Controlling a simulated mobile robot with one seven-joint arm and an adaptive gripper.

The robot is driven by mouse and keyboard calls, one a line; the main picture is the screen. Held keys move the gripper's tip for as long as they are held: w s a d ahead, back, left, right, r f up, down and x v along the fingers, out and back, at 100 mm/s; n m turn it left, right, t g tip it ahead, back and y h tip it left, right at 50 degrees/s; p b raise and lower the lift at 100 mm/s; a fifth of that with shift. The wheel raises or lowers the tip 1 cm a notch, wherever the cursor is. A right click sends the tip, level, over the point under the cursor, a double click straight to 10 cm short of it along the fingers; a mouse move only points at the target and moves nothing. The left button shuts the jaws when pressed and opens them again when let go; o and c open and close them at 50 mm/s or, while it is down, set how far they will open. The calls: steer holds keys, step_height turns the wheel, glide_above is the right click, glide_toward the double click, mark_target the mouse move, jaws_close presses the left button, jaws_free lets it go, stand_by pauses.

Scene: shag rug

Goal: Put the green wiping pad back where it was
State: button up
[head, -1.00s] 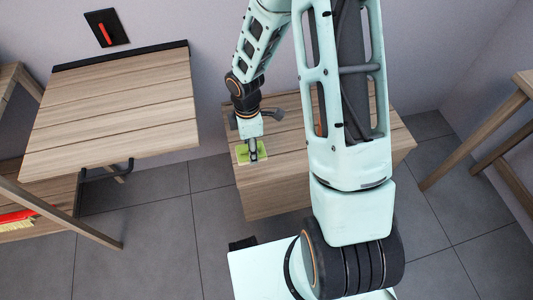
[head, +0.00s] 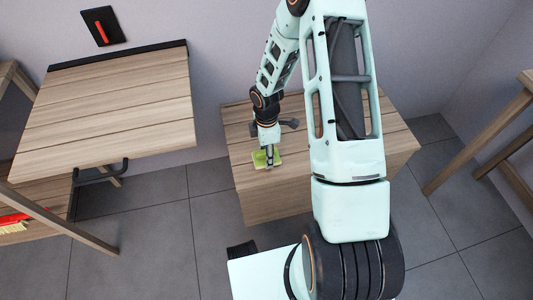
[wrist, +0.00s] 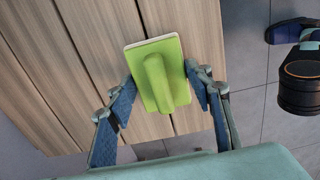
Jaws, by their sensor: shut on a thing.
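The green wiping pad (head: 259,159) is a flat green rectangle with a pale edge and a raised green handle. In the head view it is at the left part of the low wooden bench (head: 300,180). My gripper (head: 269,161) is over it, pointing down. In the wrist view the pad (wrist: 172,50) lies between the two blue-padded fingers of my gripper (wrist: 160,88), which are shut on it. Wooden planks show behind the pad. I cannot tell whether the pad touches the bench top or is a little above it.
A wooden folding table (head: 110,105) stands at the left, with a black wall panel with a red handle (head: 103,27) above it. A red brush (head: 12,222) lies on a low shelf at far left. A wooden frame (head: 490,135) stands at right. The bench's middle looks clear.

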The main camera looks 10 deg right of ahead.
steer(key=shift+f, duration=0.15)
steer(key=o, duration=1.1)
steer(key=shift+o, duration=0.2)
step_height(320, 180, up, 12)
steer(key=p, duration=0.3)
steer(key=shift+r+p, duration=0.2)
steer(key=shift+p, duration=0.1)
